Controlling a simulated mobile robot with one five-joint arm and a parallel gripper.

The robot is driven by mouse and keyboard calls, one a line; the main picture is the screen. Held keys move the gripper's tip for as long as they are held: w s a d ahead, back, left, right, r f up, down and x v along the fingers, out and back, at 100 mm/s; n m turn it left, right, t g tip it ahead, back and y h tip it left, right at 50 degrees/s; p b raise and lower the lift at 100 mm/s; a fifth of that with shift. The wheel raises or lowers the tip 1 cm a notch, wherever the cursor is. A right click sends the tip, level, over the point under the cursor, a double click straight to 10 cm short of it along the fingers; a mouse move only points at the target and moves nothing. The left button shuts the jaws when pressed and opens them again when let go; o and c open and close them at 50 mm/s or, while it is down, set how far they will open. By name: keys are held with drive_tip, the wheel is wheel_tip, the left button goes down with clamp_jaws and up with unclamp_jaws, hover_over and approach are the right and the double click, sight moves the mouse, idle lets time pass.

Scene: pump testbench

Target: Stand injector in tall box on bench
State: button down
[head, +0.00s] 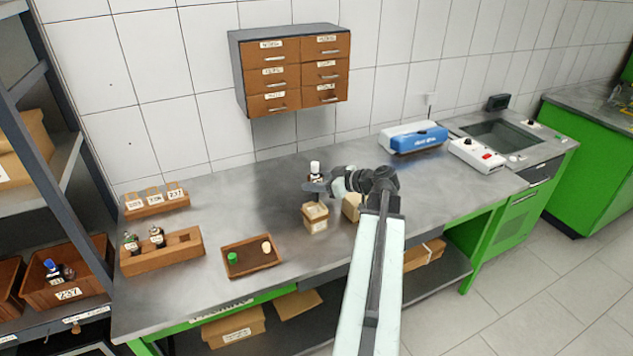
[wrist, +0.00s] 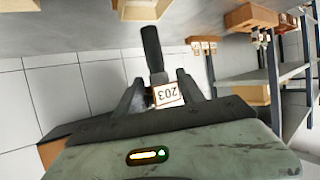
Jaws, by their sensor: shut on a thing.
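My gripper (head: 318,187) is shut on the injector (head: 315,168), whose white top shows above the jaws in the head view. In the wrist view, my gripper (wrist: 160,90) has its fingers on either side of the injector's label (wrist: 167,95), marked 203. Its dark narrow end (wrist: 152,45) extends away from the jaws. A tan cardboard box (head: 315,218) with a label stands on the bench (head: 210,215), just below the gripper in the head view. A second tan box (head: 351,207) is to its right, partly hidden by my arm. Which is taller I cannot tell.
A wooden rack (head: 162,253) with bottles, a small tray (head: 252,262) with green and pale caps, and a labelled rack (head: 155,207) are on the left. A blue device (head: 418,139) is at the back right. Drawers (head: 290,72) hang on the wall.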

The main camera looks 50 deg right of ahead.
sight(318, 198)
drive_tip(key=shift+f, duration=0.45)
drive_tip(key=shift+a+f+b, duration=0.1)
drive_tip(key=shift+f+b, duration=0.2)
drive_tip(key=shift+b, duration=0.1)
drive_tip(key=shift+f+b, duration=0.35)
drive_tip(key=shift+f, duration=0.1)
idle(0.5)
drive_tip(key=shift+f+b, duration=0.75)
drive_tip(key=shift+b, duration=0.1)
drive_tip(key=shift+f+b, duration=0.65)
drive_tip(key=shift+f+b, duration=0.6)
